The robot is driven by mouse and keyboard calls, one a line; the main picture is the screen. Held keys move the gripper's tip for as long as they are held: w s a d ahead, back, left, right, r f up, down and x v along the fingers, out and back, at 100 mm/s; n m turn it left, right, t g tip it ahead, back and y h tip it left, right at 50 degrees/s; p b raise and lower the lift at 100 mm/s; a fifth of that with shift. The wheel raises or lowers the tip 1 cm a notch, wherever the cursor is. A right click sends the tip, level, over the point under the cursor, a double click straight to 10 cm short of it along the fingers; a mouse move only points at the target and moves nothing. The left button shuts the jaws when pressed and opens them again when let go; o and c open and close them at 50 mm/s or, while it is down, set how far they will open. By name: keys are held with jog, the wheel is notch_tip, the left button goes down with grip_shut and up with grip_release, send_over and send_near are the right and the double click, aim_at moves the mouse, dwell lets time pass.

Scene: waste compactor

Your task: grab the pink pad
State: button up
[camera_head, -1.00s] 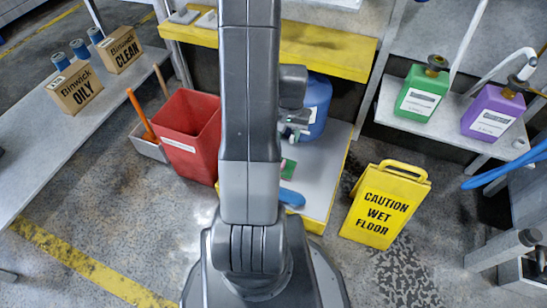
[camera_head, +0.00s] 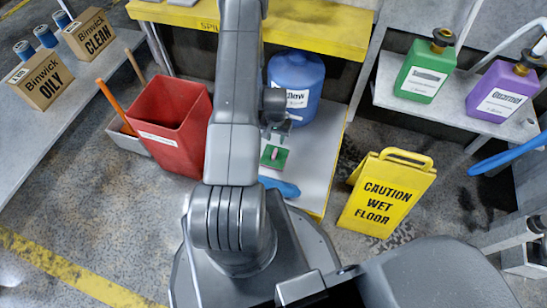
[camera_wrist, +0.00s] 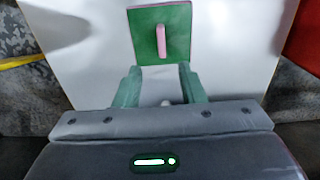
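A green square pad with a narrow pink strip across its middle (camera_head: 274,156) lies on the low grey shelf (camera_head: 312,172), in front of the blue jug. The pink strip (camera_wrist: 161,42) also shows in the wrist view, on the green square, just beyond my fingertips. My gripper (camera_wrist: 160,72) is open, its two greenish fingers apart with nothing held between them. The pink strip lines up roughly with the gap. In the head view my gripper (camera_head: 277,127) is above and behind the pad, partly hidden by my arm. How high it is above the shelf is hard to tell.
A blue jug (camera_head: 292,75) stands behind the pad. A blue object (camera_head: 281,187) lies at the shelf's front. A red bin (camera_head: 172,125) is left; a yellow wet-floor sign (camera_head: 388,195) is right. A yellow-edged upper shelf (camera_head: 320,42) overhangs the back.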

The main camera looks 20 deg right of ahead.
aim_at(275, 151)
notch_tip(275, 151, down, 10)
jog(key=b, duration=0.3)
jog(key=shift+w+r, duration=0.15)
grip_shut()
